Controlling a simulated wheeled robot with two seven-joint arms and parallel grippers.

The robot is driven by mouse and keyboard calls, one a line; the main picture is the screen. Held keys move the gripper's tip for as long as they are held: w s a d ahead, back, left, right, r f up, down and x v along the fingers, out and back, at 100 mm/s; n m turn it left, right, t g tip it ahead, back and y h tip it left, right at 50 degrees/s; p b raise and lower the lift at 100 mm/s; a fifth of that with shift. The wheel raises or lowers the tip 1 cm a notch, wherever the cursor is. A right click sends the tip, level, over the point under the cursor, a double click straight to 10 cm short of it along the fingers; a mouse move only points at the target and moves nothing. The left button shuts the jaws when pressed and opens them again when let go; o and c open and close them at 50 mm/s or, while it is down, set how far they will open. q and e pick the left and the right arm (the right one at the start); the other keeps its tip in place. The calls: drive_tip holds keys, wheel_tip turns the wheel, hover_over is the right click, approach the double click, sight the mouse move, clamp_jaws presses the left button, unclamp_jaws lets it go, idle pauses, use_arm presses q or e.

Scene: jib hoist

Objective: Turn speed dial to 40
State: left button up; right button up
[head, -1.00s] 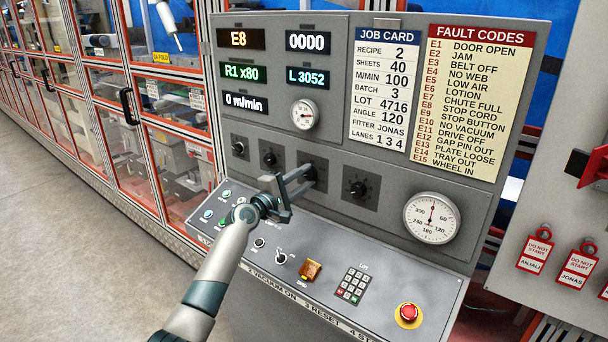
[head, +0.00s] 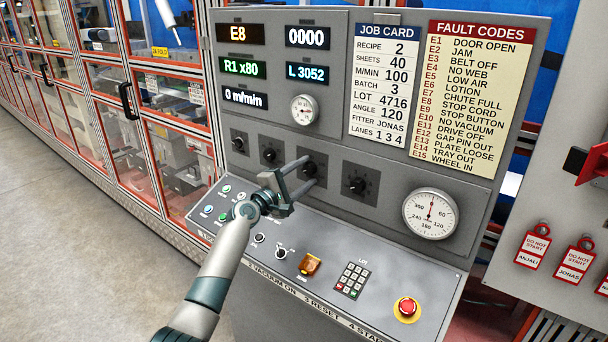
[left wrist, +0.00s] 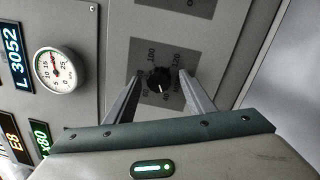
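A black dial (head: 310,169) sits third in the row on the grey panel. In the left wrist view the same dial (left wrist: 158,80) has a printed scale including 100, 120 and 40. Its light pointer mark looks to be on the side of the 40, but it is small. I cannot read a name on it. My left gripper (head: 311,171) is at this dial, its fingers apart. In the left wrist view the fingers (left wrist: 160,76) stand either side of the knob with gaps showing. My right gripper is not in view.
Other dials (head: 357,186) flank it left and right. A round gauge (head: 431,214) is to the right. The sloped desk below carries buttons, a keypad (head: 353,281) and a red stop button (head: 407,308). The speed display (head: 240,100) reads 0 m/min. A job card (head: 384,85) lists M/MIN 100.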

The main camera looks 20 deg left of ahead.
use_arm(q)
drive_tip(key=shift+s, duration=0.1)
drive_tip(key=b+v, duration=0.4)
drive_tip(key=v, duration=1.3)
drive_tip(key=shift+s+a+f, duration=0.1)
drive_tip(key=shift+a, duration=0.05)
